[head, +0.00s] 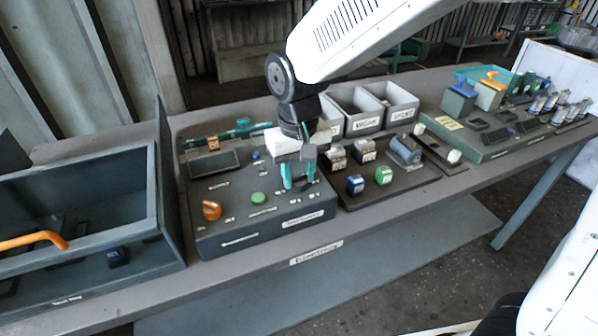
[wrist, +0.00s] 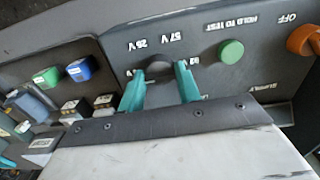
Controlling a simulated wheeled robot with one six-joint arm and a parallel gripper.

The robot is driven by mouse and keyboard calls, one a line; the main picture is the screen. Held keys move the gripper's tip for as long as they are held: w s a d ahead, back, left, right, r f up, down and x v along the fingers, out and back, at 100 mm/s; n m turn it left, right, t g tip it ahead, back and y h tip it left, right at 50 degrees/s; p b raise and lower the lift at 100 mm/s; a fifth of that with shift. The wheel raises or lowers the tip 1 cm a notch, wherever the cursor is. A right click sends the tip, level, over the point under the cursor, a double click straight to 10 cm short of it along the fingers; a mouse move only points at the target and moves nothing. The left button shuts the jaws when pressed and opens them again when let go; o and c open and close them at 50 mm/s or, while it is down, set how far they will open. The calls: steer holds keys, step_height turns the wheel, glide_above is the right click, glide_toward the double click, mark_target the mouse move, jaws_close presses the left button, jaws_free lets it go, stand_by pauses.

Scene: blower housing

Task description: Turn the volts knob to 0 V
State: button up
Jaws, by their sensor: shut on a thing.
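My gripper (head: 299,184) points down at the right part of the dark control panel (head: 215,240). In the wrist view its two teal fingers (wrist: 157,78) are on either side of a dark round knob (wrist: 156,64) and shut on it. Labels reading 26 V and 57 V are printed beside this knob, upside down in the wrist view. Other markings near it are partly covered by the fingers. I cannot tell which mark the knob points to. In the head view the fingers hide the knob.
A green button (head: 258,198) labelled hold to test and an orange knob (head: 211,210) by an OFF mark are on the same panel. Blue (head: 355,184) and green (head: 383,175) blocks stand to the right. An open dark box (head: 150,200) stands left, grey bins (head: 355,112) behind.

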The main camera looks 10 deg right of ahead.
mark_target(299, 176)
steer(key=o, duration=1)
steer(key=shift+c, duration=0.2)
step_height(299, 176, up, 8)
steer(key=shift+f, duration=0.1)
steer(key=s+d+r+m+t, duration=0.1)
steer(key=s+d+r+m, duration=0.1)
steer(key=s+d, duration=1.7)
steer(key=shift+s+d+r+m, duration=0.35)
steer(key=shift+d+m, duration=0.35)
steer(key=shift+d, duration=0.25)
